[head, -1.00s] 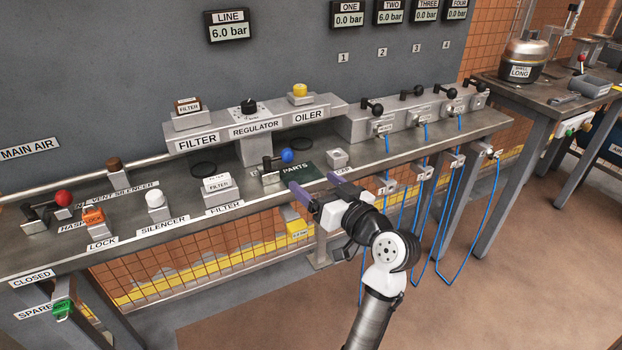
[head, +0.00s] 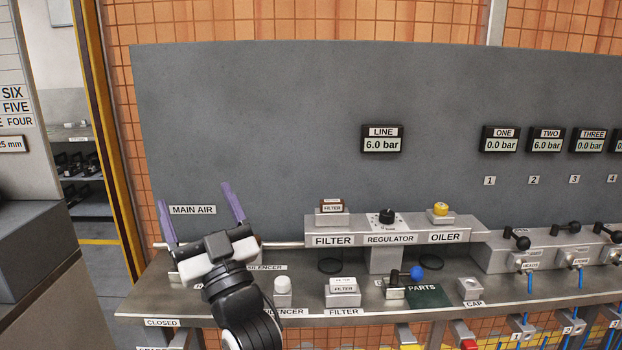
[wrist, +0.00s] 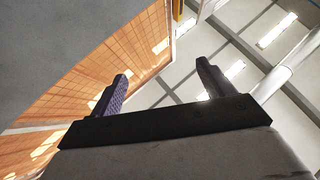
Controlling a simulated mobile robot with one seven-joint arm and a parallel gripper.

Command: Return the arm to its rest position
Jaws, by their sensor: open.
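My gripper (head: 201,212) is at the lower left in the head view, in front of the left end of the bench and the grey back panel. Its two purple fingers point up and stand wide apart, with nothing between them. In the wrist view the open fingers (wrist: 163,85) point up toward the ceiling, with brick wall and ceiling lights beyond. My arm hides part of the bench's left end, including most of the main air area.
The LINE gauge (head: 381,139) reads 6.0 bar. A grey cabinet (head: 35,260) stands at the left.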

